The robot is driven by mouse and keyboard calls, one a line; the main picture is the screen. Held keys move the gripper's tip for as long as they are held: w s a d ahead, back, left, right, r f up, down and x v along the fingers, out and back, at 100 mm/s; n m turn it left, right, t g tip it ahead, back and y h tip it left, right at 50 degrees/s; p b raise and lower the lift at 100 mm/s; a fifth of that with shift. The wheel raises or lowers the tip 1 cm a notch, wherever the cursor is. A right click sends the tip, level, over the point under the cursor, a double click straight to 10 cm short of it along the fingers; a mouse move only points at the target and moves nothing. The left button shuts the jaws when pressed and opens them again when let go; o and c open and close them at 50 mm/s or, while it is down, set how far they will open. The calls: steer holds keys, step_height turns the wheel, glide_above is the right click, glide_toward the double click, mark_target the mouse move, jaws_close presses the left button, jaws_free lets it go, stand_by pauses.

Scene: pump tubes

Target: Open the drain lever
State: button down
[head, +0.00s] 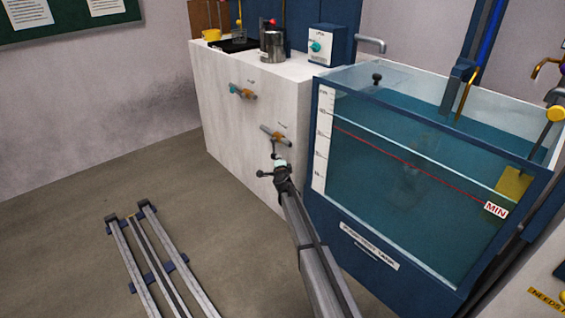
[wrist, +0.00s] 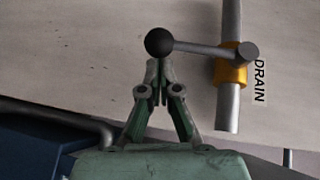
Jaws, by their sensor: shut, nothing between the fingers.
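The drain lever (wrist: 200,48) fills the upper part of the wrist view. It is a grey metal arm with a black ball knob at its left end. It pivots on a brass valve body (wrist: 230,66) on a grey pipe and stands crosswise to the pipe. A "DRAIN" label (wrist: 260,81) is beside it. In the head view the valve (head: 279,136) is on the white cabinet front, its lever hanging down. My gripper (wrist: 158,70) is shut and empty, its fingertips just below the ball knob in the wrist view. It also shows in the head view (head: 281,164). Contact cannot be told.
A second valve (head: 243,91) is higher on the white cabinet (head: 225,120). The glass-sided water tank (head: 400,190) stands close to the right of my gripper. Floor rails (head: 150,260) lie at lower left. Bare floor is open left of the cabinet.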

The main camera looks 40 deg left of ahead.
steer(key=shift+a+f+b, duration=0.1)
steer(key=shift+f+b, duration=0.15)
steer(key=shift+b, duration=0.7)
